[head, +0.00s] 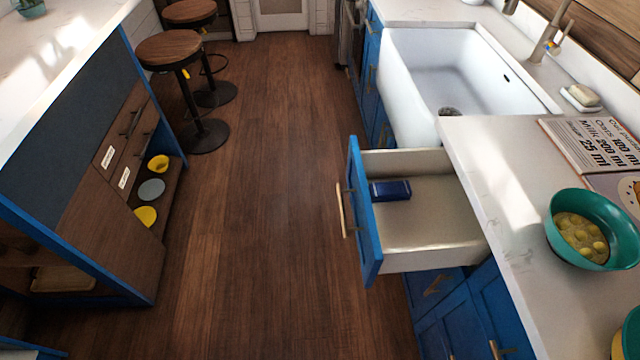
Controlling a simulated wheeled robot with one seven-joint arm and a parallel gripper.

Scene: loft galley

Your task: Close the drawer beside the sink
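The drawer (425,240) beside the sink stands pulled out from under the right counter. Its blue front (363,213) faces left into the aisle and carries a long brass handle (341,210). A small dark blue box-like item (390,190) lies inside, near the drawer front. The rest of the visible drawer floor is bare; its back end is hidden under the counter. The white sink (455,75) is just beyond the drawer. My gripper is not in view.
The wooden floor (255,220) between the drawer and the left island (85,190) is clear. Two stools (185,90) stand at the far left. On the right counter (500,190) are a teal bowl (575,258) with yellow pieces, an open book (590,145) and a soap dish (578,100).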

